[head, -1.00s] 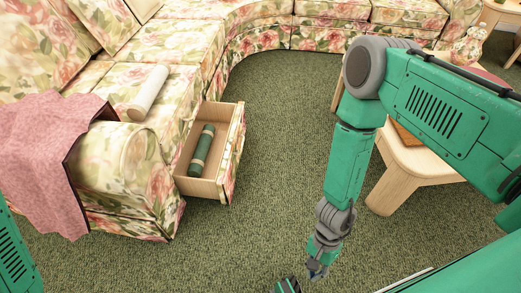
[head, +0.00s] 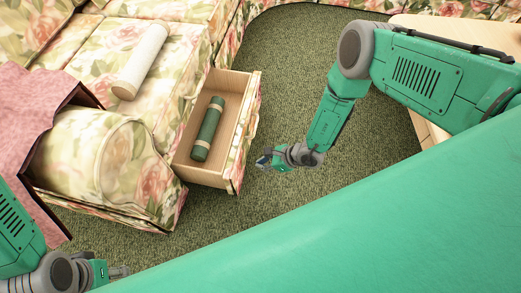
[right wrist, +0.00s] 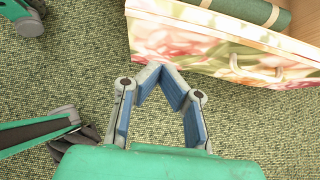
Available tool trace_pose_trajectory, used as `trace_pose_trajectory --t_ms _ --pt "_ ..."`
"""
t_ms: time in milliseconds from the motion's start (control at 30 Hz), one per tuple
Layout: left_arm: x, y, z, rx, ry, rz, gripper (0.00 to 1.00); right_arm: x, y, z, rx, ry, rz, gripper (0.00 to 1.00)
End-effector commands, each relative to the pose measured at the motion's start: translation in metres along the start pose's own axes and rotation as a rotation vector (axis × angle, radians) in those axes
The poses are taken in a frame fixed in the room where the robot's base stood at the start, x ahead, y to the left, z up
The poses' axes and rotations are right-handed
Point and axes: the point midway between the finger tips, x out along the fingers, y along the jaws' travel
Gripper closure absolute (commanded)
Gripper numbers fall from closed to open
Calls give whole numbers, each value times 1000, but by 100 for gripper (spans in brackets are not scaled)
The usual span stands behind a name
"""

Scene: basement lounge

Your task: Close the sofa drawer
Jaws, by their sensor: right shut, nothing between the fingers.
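The sofa drawer (head: 246,146) stands pulled out from the floral sofa (head: 82,150), with its floral front facing right. A green roll with pale bands (head: 207,130) lies inside it. My right gripper (head: 263,161) is shut and empty, just to the right of the drawer front. In the right wrist view its fingertips (right wrist: 160,68) meet close to the lower edge of the floral drawer front (right wrist: 190,42); I cannot tell whether they touch it. A pale curved handle (right wrist: 256,70) shows on that front. My left gripper (head: 118,271) is low at the left, away from the drawer; its finger opening is unclear.
A white roll (head: 140,61) lies on the sofa seat. A pink cloth (head: 28,128) drapes over the sofa arm. A pale wooden table (head: 460,32) stands at the right behind my right arm. Green carpet (head: 295,85) in front of the drawer is clear.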

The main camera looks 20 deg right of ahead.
Motion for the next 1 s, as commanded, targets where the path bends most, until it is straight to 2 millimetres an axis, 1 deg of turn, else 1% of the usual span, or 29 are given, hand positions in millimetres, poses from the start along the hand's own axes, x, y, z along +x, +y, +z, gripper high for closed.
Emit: trace_pose_trajectory --t_ms 33,200,300,400,600,1000 --pt "12 0 1 0 0 0 60 16 1 -4 -2 -2 2 100" --pt "35 0 2 0 0 0 60 54 1 -5 -2 -1 3 100" --pt "47 0 2 0 0 0 60 73 1 -5 -2 -2 3 100" --pt "52 1 3 0 0 0 60 82 0 12 -2 -2 2 100" --pt "58 1 3 0 1 0 60 92 0 25 0 0 1 100" --pt "58 1 3 0 1 0 60 93 0 27 1 1 1 100"
